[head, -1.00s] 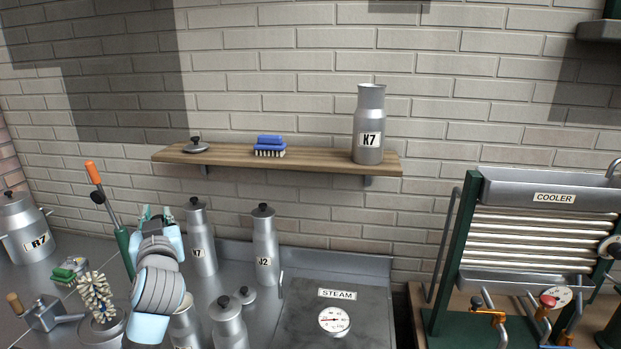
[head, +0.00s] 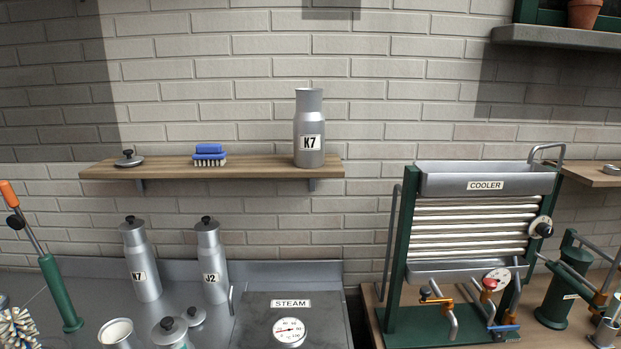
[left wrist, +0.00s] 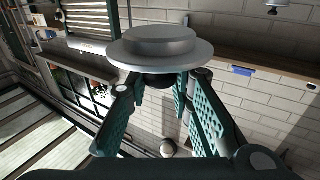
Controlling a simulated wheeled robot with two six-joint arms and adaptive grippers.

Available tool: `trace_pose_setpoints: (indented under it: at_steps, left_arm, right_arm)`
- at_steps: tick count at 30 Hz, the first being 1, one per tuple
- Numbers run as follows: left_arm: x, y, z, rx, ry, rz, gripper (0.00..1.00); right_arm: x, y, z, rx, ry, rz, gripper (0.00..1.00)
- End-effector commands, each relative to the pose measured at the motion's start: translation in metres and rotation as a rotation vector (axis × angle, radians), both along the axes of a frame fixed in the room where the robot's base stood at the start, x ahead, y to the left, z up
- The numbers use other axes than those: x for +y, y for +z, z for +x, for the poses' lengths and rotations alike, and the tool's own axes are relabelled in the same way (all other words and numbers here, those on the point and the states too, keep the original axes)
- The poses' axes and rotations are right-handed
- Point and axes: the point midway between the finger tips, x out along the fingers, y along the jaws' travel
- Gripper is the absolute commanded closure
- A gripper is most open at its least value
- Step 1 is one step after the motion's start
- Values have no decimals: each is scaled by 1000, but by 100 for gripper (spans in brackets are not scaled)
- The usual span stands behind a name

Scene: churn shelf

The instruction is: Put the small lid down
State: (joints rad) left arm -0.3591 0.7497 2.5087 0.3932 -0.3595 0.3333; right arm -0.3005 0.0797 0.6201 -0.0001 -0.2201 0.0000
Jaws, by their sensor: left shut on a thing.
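My left gripper (left wrist: 165,88) is shut on a grey round lid (left wrist: 155,50) in the left wrist view. The lid is held by its dark knob, with its wide flange and stepped disc facing away from the fingers, clear of any surface. The left gripper is out of the head view. My right gripper is in neither view. A similar lid with a dark knob (head: 129,159) lies at the left end of the wooden shelf (head: 255,170). Another lid (head: 194,317) sits on the metal counter beside a capped can (head: 170,335).
The shelf also carries a blue brush (head: 209,155) and an open can K7 (head: 309,135), with bare board between them. Capped cans K7 (head: 142,265) and J2 (head: 211,265) stand below. An open can (head: 117,332) is at the front; the cooler (head: 470,225) stands right.

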Motion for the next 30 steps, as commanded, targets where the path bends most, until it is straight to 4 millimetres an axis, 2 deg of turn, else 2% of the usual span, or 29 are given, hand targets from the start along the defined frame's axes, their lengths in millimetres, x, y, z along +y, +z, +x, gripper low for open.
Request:
trace_pose_setpoints:
  at_steps: [1, 4, 7, 20, 26, 30]
  left_arm:
    - [-2, -18, -12, 12, 1, -3, 100]
    - [-4, -39, -26, 16, 4, 4, 100]
    - [-4, -44, -29, 9, 2, 6, 100]
    - [-7, -41, -27, 10, -18, 6, 100]
    - [-32, -28, -27, 7, -160, 5, 100]
    - [-75, -5, -28, -9, -397, 5, 100]
  right_arm:
    - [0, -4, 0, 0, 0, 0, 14]
    - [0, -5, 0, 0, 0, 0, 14]
    - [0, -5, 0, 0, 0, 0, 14]
    - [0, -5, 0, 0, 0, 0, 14]
    - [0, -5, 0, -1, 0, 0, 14]
    - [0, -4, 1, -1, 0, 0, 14]
